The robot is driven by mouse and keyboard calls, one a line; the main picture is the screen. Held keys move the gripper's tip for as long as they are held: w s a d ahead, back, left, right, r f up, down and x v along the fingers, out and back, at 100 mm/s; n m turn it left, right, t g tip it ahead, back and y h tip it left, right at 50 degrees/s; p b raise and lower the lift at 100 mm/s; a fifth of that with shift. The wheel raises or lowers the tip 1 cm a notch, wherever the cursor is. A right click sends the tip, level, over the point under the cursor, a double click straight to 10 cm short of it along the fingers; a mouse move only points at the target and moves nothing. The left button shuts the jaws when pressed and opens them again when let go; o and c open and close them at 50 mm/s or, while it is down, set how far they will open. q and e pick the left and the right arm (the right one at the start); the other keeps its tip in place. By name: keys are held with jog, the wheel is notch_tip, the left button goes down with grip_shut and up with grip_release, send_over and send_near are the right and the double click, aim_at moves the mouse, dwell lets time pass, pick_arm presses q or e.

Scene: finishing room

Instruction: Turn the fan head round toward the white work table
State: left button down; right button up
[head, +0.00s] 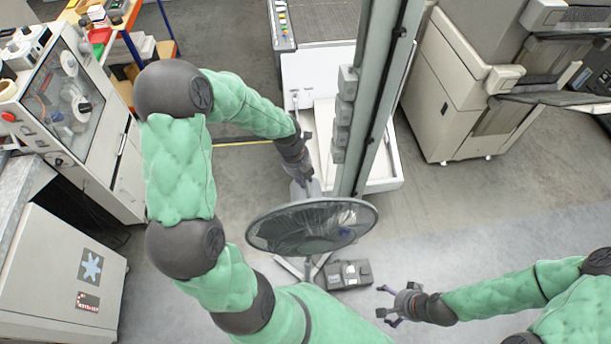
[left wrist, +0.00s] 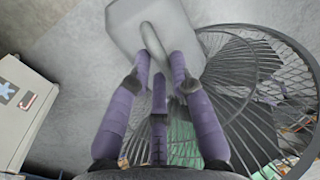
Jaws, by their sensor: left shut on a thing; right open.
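The fan head (head: 312,226) is a round dark wire cage on a stand in the middle of the head view. Its grey motor housing (head: 312,187) is on the far side, so the cage's face points toward me. My left gripper (head: 303,178) is at the housing. In the left wrist view its purple fingers (left wrist: 160,75) are shut on a grey knob (left wrist: 148,35) on the housing, with the cage (left wrist: 255,90) to the right. A white table-like surface (head: 310,72) lies beyond the fan. My right gripper (head: 396,305) is open and empty, right of the fan.
A grey post (head: 383,95) rises close behind the fan, in front of the white surface. A dark case (head: 347,274) lies by the stand's feet. Cabinets (head: 55,275) stand left, a large beige machine (head: 450,95) right.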

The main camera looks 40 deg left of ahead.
pick_arm(q)
jog(key=c, duration=1.1)
grip_release()
jog(key=shift+w, duration=0.1)
jog(key=shift+r, duration=0.1)
notch_tip(320, 180, up, 12)
jog(key=s+a, duration=0.1)
jog(key=shift+s+a+f, duration=0.2)
jog(key=shift+s+a, duration=0.1)
